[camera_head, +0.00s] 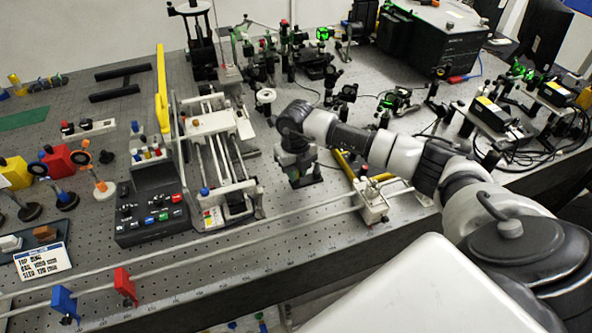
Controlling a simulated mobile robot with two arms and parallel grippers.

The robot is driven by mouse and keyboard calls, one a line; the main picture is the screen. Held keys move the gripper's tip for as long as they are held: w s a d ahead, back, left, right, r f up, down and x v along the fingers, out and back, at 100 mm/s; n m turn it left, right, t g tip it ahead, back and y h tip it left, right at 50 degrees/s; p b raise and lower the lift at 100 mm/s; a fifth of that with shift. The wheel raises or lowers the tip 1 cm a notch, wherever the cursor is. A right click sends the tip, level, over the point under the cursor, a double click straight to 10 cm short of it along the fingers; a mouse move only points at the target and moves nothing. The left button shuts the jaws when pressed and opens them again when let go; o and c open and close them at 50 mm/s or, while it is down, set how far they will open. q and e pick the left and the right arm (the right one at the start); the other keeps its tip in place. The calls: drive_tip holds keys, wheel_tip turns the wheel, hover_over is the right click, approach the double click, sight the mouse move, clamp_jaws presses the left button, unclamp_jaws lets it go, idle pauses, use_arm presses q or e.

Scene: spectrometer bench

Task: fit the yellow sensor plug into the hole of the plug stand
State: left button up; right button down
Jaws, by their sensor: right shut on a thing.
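My right arm reaches in from the right over the bench. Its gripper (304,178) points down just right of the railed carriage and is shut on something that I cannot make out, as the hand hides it. I cannot pick out the yellow sensor plug for certain. I cannot identify the plug stand for sure either; a small white block with blue, red and yellow tops (147,153) stands at the left behind the control box, well away from the gripper. My left gripper is not in view.
A white block on a rail (372,203) with yellow bars stands just right of the gripper. The railed carriage (212,124) and black control box (150,217) are to its left. Optics mounts crowd behind. Long rods with blue (64,301) and red (125,284) flags cross the front.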

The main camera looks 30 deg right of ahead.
drive_tip(key=shift+s+f, duration=0.2)
drive_tip(key=shift+f, duration=0.1)
drive_tip(key=c, duration=1.2)
unclamp_jaws()
drive_tip(key=shift+o, duration=1)
drive_tip(key=shift+w, duration=0.15)
drive_tip(key=shift+r, duration=0.1)
wheel_tip(320, 180, up, 11)
drive_tip(key=shift+f+b, duration=0.15)
drive_tip(key=shift+b, duration=1.05)
